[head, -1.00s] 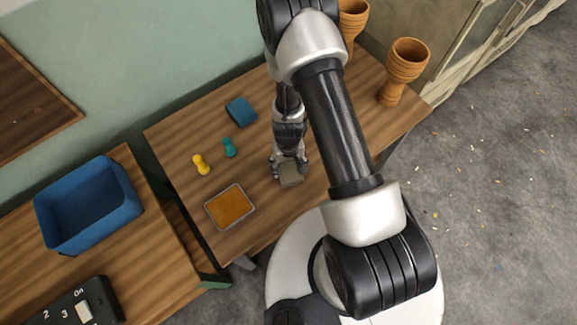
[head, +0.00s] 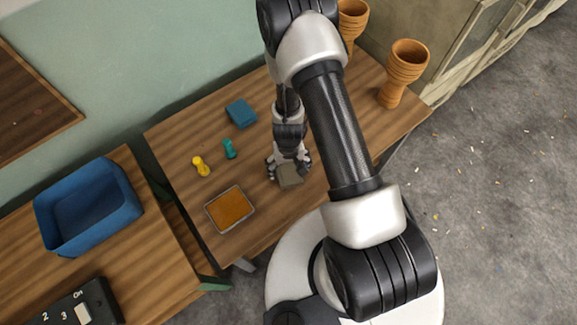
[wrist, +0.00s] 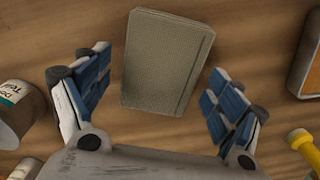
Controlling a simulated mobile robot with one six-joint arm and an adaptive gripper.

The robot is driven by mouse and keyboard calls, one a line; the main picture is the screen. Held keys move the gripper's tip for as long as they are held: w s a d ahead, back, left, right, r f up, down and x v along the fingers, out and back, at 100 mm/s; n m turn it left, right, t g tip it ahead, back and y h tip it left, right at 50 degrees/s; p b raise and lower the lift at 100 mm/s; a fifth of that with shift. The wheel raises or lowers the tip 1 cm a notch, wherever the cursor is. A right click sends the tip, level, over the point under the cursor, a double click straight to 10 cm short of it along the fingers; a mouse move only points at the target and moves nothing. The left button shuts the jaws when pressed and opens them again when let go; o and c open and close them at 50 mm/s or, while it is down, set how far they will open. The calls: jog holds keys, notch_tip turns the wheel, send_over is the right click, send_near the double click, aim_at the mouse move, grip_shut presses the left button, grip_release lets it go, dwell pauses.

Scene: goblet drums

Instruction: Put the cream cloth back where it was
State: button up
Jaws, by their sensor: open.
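The cream cloth (head: 290,179) looks like a folded, grey-beige rectangular pad. It lies on the wooden table, right of the orange-filled tray. In the wrist view the cloth (wrist: 164,60) lies flat ahead of and between the spread fingers, with a visible gap on each side. My gripper (head: 289,166) is open just above the cloth; its two blue-padded fingers also show in the wrist view (wrist: 155,75). It holds nothing. Part of the cloth's far side is hidden by the gripper in the head view.
The shallow tray with orange filling (head: 230,209), a yellow peg (head: 201,166), a teal peg (head: 230,149) and a blue block (head: 241,113) share the table. A labelled can (wrist: 18,110) is close left in the wrist view. Goblet drums (head: 403,72) stand at right. A blue bin (head: 88,207) sits leftward.

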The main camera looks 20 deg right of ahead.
notch_tip(320, 180, up, 12)
jog(key=p, duration=1.2)
notch_tip(320, 180, up, 30)
jog(key=t+y, duration=0.1)
jog(key=t, duration=0.1)
send_over(288, 169)
jog(key=w+a, duration=0.2)
jog(key=s+d+r+n+t+h, duration=0.1)
jog(key=s+d+r+t, duration=0.1)
jog(key=s+r, duration=1.4)
jog(key=shift+s+d+r+t, duration=0.15)
jog(key=shift+s+t, duration=0.15)
jog(key=shift+s, duration=0.45)
notch_tip(288, 169, down, 7)
jog(key=b, duration=0.6)
jog(key=shift+r+b, duration=0.2)
jog(key=shift+b, duration=0.15)
